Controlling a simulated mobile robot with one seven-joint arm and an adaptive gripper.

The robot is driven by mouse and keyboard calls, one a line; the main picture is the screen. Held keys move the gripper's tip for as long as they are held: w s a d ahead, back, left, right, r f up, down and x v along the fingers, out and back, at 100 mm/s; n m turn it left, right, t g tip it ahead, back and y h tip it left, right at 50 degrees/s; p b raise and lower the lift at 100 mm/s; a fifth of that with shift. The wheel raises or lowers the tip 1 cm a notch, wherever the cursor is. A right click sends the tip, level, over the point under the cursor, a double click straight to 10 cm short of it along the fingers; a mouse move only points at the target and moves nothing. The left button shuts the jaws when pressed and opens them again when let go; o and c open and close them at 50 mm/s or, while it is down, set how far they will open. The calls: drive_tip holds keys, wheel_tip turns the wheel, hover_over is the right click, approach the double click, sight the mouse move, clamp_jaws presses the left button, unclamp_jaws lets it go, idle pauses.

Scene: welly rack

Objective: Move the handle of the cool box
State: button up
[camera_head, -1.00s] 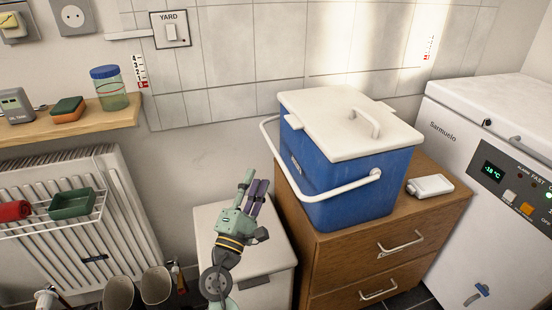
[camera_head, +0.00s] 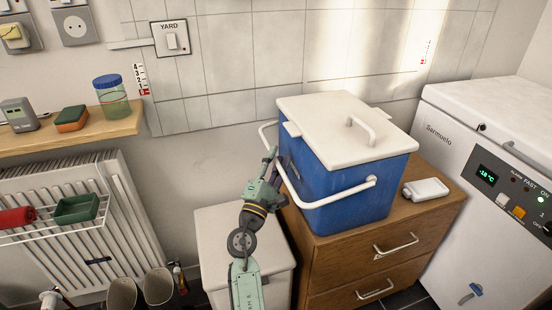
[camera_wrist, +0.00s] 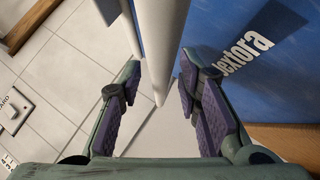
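The cool box (camera_head: 352,210) is blue with a white lid (camera_head: 335,125) and stands on a wooden drawer unit. Its white handle (camera_head: 335,197) is a bar that runs low around the near left side of the box. My gripper (camera_head: 275,162) is at the left side of the box, by the handle. In the wrist view my gripper (camera_wrist: 163,82) is open, with purple pads apart. The white handle bar (camera_wrist: 158,45) lies between the fingers, and the blue wall with lettering (camera_wrist: 250,50) is close on the right. Contact with the bar cannot be told.
A white box device (camera_head: 426,189) lies on the wooden drawer unit (camera_head: 330,270) to the right. A white freezer (camera_head: 470,150) stands further right. A lower white cabinet (camera_head: 220,235) is beneath my arm. A shelf (camera_head: 60,143) and radiator (camera_head: 130,200) are at the left.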

drive_tip(key=shift+c, duration=0.5)
clamp_jaws()
idle(0.4)
